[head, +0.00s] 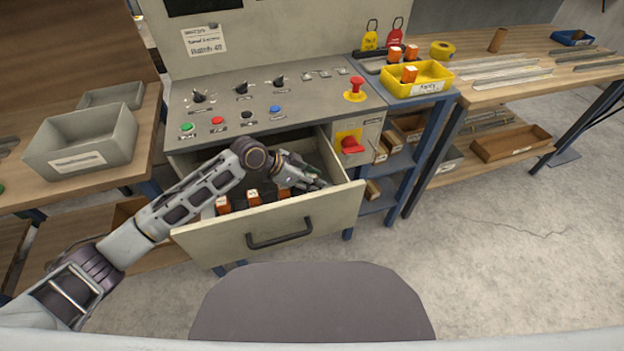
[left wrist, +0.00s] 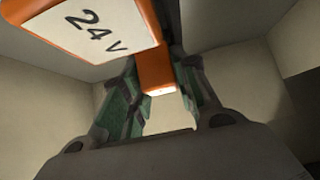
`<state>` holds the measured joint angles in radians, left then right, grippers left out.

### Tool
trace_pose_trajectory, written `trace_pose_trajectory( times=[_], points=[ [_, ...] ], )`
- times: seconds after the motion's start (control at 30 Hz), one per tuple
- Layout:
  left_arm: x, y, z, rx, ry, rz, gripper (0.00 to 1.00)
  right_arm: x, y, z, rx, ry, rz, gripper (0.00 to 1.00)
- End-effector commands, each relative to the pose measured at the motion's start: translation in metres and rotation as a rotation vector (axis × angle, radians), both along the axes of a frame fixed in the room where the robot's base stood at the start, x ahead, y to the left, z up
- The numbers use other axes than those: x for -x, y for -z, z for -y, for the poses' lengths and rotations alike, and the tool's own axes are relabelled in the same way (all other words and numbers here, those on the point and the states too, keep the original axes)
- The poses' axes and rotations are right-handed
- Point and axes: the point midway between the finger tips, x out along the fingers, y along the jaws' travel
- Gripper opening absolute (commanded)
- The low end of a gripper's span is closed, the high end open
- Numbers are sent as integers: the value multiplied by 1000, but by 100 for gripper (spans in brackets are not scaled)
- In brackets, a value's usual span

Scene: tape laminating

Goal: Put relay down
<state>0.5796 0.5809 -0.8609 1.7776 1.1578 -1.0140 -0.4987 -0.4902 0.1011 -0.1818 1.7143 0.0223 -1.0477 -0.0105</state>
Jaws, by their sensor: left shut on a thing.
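My left gripper (head: 312,178) reaches down into the open drawer (head: 330,212) at its right side. In the left wrist view the green-padded fingers (left wrist: 157,95) are shut on an orange relay (left wrist: 155,68) with a pale end. In the head view this relay is hidden by the gripper. A nearer orange relay with a white "24 V" face (left wrist: 95,28) fills the upper left of the wrist view. Several orange relays, such as one at the left (head: 222,204), stand in a row in the drawer. I cannot tell whether the held relay touches the drawer floor. My right gripper is not in view.
The control panel (head: 310,95) with knobs and buttons is above the drawer. A yellow tray (head: 432,72) with orange relays stands to its right, near a red emergency button (head: 355,84). A grey bin (head: 85,140) is on the left bench. The drawer walls are close around the gripper.

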Motion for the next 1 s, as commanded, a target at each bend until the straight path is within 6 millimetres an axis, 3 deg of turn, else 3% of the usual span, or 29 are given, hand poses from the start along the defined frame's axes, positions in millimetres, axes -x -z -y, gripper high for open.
trace_pose_trajectory(
  times=[0.1,0.13,0.3,0.73,1.0],
  points=[
    [0,2,0,0,0,0,1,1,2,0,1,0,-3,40],
    [0,2,0,0,0,0,31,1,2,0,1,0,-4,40],
    [0,2,0,0,0,0,51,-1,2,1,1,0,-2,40],
    [0,-1,0,0,-1,1,51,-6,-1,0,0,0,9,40],
    [4,-16,-14,0,-1,1,51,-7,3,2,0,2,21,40]
  ],
)
